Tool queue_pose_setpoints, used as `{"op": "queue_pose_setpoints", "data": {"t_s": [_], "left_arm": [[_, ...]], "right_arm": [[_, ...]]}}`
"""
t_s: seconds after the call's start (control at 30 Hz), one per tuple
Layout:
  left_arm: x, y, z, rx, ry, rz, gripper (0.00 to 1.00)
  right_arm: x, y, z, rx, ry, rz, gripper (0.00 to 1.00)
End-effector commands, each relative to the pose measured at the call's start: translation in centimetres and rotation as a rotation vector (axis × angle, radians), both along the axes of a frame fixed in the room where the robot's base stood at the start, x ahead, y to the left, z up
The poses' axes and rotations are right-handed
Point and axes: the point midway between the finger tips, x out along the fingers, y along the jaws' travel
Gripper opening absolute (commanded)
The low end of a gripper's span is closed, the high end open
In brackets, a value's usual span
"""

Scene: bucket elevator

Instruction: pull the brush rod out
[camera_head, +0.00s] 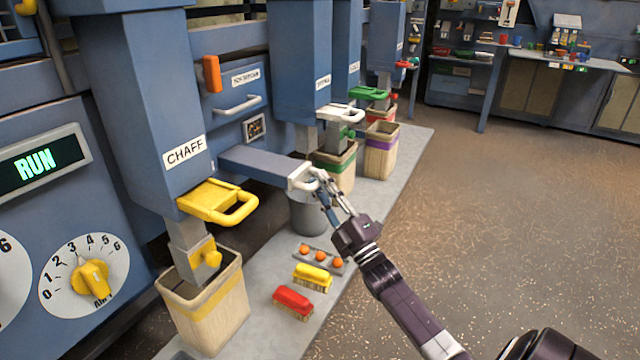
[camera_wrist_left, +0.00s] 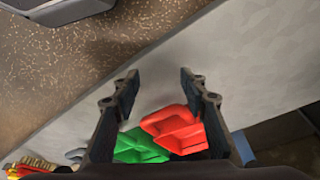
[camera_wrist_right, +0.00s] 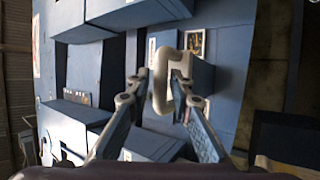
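A grey-blue beam (camera_head: 258,166) sticks out of the machine front and ends in a white loop handle (camera_head: 303,178); I take this to be the brush rod. My right gripper (camera_head: 322,182) is at the handle. In the right wrist view the handle (camera_wrist_right: 160,82) stands between the fingertips of my right gripper (camera_wrist_right: 160,90), one finger on each side; whether they press on it is not clear. My left gripper is outside the head view. In the left wrist view my left gripper (camera_wrist_left: 160,75) is open and empty, with red (camera_wrist_left: 176,130) and green (camera_wrist_left: 138,147) objects beyond it.
A grey bucket (camera_head: 308,215) stands below the beam. A red brush (camera_head: 293,302), a yellow brush (camera_head: 312,277) and a tray of orange balls (camera_head: 308,256) lie on the grey mat. The chaff bin (camera_head: 206,313) stands front left. The speckled floor (camera_head: 520,230) at right is clear.

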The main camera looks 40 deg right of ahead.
Motion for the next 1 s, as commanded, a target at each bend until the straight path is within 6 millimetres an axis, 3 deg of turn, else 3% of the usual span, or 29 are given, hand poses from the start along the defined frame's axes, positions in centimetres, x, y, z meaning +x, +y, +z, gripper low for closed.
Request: {"op": "queue_pose_setpoints", "data": {"t_s": [0.5,0.7,1.0], "left_arm": [[0.0,0.0,0.0,0.001,0.000,0.000,0.40],[0.0,0.0,0.0,0.001,0.000,0.000,0.40],[0.0,0.0,0.0,0.001,-0.001,0.000,0.40]], "right_arm": [[-8.7,0.3,-5.0,0.003,0.003,-0.002,0.20],[-9.9,0.3,-5.6,0.000,0.001,-0.002,0.20],[-10.0,0.3,-5.7,0.000,0.001,-0.002,0.20]]}}
